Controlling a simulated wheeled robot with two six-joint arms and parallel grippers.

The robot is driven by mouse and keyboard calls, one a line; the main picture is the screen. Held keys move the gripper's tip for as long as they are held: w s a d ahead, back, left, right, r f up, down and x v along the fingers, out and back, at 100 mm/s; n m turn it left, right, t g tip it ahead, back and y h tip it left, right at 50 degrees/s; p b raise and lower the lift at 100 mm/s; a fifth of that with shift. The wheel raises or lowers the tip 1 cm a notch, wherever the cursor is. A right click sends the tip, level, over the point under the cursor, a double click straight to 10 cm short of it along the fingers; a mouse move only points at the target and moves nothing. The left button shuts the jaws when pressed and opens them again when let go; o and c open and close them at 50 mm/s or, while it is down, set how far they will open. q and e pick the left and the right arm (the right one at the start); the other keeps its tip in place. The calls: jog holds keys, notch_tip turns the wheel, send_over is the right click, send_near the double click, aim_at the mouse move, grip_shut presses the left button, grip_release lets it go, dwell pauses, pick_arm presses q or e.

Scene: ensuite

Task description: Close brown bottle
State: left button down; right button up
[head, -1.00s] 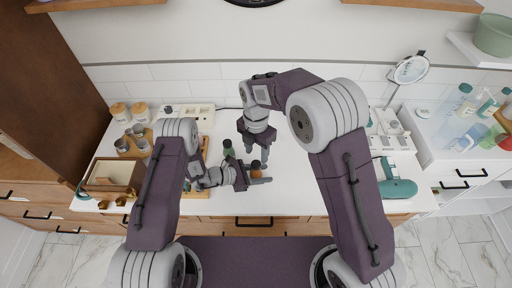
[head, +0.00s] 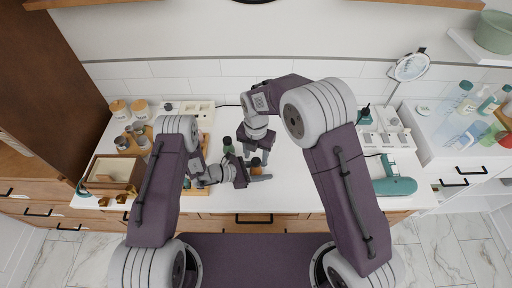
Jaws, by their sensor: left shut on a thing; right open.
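The brown bottle (head: 256,162) is a small dark-and-amber shape above the middle of the counter, mostly covered by my grippers. My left gripper (head: 259,172) is shut on it from the left. My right gripper (head: 257,154) hangs from above just behind the bottle, open, with its fingers pointing down toward the bottle top. I cannot tell whether the fingers touch the bottle or whether a cap sits on it.
A dark green bottle (head: 228,146) stands close to the left of my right gripper. A wooden box (head: 112,174) and canisters (head: 140,109) are at the left. The counter's front middle is clear.

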aim_at(256, 169)
jog(key=shift+f, duration=1.2)
